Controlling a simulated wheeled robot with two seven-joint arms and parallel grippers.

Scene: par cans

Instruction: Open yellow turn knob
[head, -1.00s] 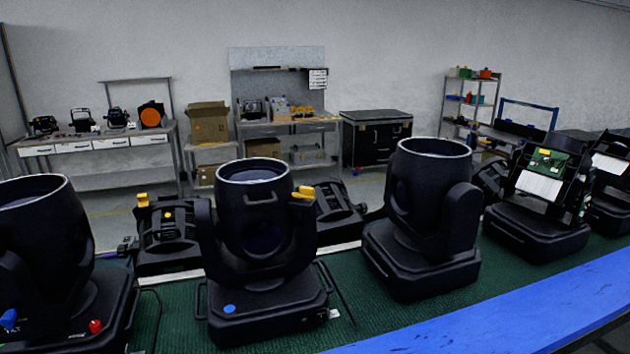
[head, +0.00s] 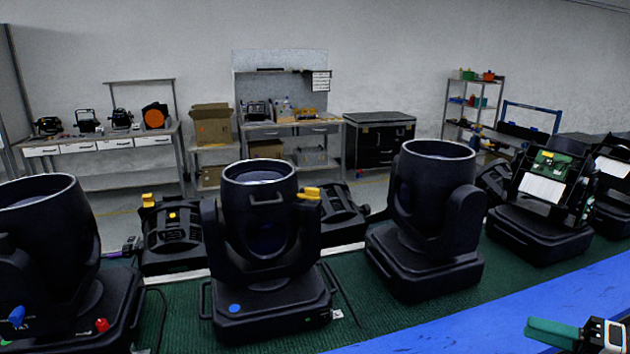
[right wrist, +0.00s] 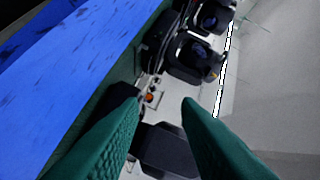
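My right gripper (head: 550,332) is at the bottom right corner of the head view, over the blue strip, far from the yellow knob. In the right wrist view its two green fingers (right wrist: 156,108) are spread apart with nothing between them. The yellow knob cannot be made out there. My left gripper is not in view.
More black lights stand on the green mat (head: 385,312), one at the left (head: 40,235) and one right of centre (head: 435,215). An opened light with a circuit board (head: 543,162) stands further right. A blue strip (head: 480,310) runs along the front. Benches and shelves line the back wall.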

